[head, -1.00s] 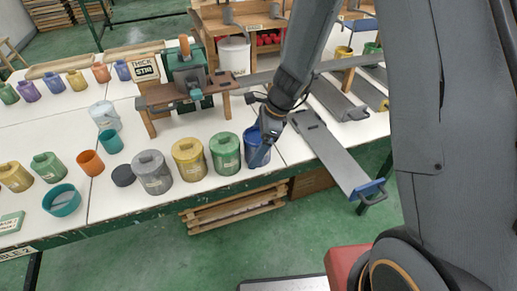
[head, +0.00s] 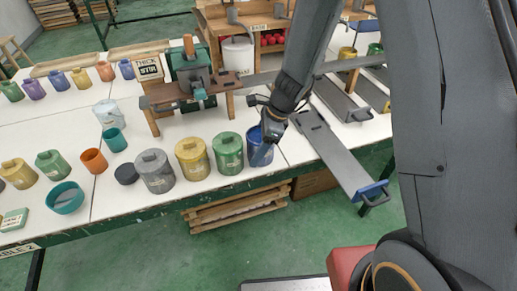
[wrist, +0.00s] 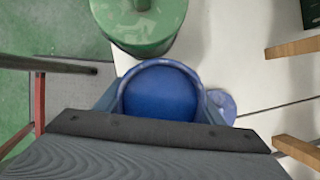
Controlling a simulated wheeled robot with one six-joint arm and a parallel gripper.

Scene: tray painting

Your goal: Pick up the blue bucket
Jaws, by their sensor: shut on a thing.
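The blue bucket (head: 255,152) stands at the front edge of the white table, at the right end of a row of buckets. It also shows in the wrist view (wrist: 160,92), open at the top with a blue inside. My gripper (head: 268,146) is shut on the blue bucket, with its fingers on either side of it in the wrist view. The bucket looks upright. In the head view my gripper hides part of it, and I cannot tell whether its base touches the table. A small blue round piece (wrist: 222,104) lies beside it.
A green bucket (head: 228,153) stands close on the left, then a yellow one (head: 192,158) and a grey one (head: 155,171). A grey ramp-like board (head: 335,158) with a blue end lies to the right. A wooden stand with a green machine (head: 190,70) is behind.

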